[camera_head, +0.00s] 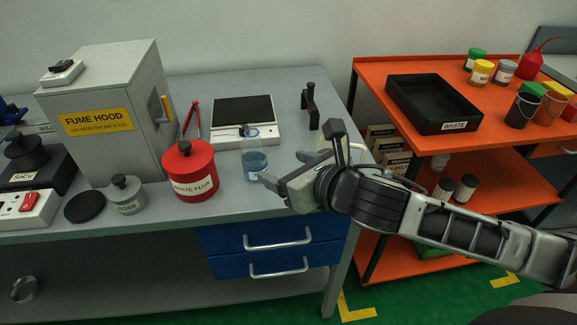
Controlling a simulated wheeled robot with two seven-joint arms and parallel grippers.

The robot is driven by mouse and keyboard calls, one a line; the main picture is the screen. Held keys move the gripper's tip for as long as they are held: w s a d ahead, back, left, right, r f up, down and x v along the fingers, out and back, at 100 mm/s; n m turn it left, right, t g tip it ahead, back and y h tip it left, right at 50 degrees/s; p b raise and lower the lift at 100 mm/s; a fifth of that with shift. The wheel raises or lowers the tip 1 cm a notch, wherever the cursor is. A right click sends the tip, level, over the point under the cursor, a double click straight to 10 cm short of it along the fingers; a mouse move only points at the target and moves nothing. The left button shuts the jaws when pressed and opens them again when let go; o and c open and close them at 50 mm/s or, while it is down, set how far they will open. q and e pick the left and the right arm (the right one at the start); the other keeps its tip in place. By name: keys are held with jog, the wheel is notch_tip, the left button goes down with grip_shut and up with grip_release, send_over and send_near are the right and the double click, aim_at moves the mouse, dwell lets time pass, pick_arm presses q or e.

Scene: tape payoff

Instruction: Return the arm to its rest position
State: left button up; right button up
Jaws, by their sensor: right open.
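My right arm comes in from the right edge and reaches across to the front right of the grey workbench (225,222). My right gripper (297,165) is open at the bench's front right, and I see nothing between its fingers. One finger points left, close to a small glass beaker of blue liquid (255,164); I cannot tell whether they touch. My left gripper is not in view.
A red waste flux can (189,172), a grey pot (127,196) and a fume hood (105,115) stand left. A scale (246,115) and black stand (310,107) are behind. An orange cart (375,75) with a black waste tray (432,124) stands right.

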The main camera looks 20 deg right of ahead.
dwell(0.3)
jog(key=s+d+f+n+g+h, duration=0.15)
jog(key=s+f+n+g, duration=0.65)
jog(key=n, duration=1)
jog(key=s+f+n+g+h, duration=0.15)
jog(key=s+f+n, duration=0.55)
jog(key=s+n, duration=0.75)
jog(key=w+a+f+n+t+y, duration=0.2)
jog(key=w+a+f+n+t, duration=0.1)
jog(key=w+a+f+t, duration=0.2)
jog(key=w+f+t, duration=0.1)
jog(key=w+t, duration=0.1)
jog(key=w, duration=0.1)
jog(key=shift+w+a+y, duration=0.2)
jog(key=shift+w+y, duration=0.05)
jog(key=shift+y, duration=0.15)
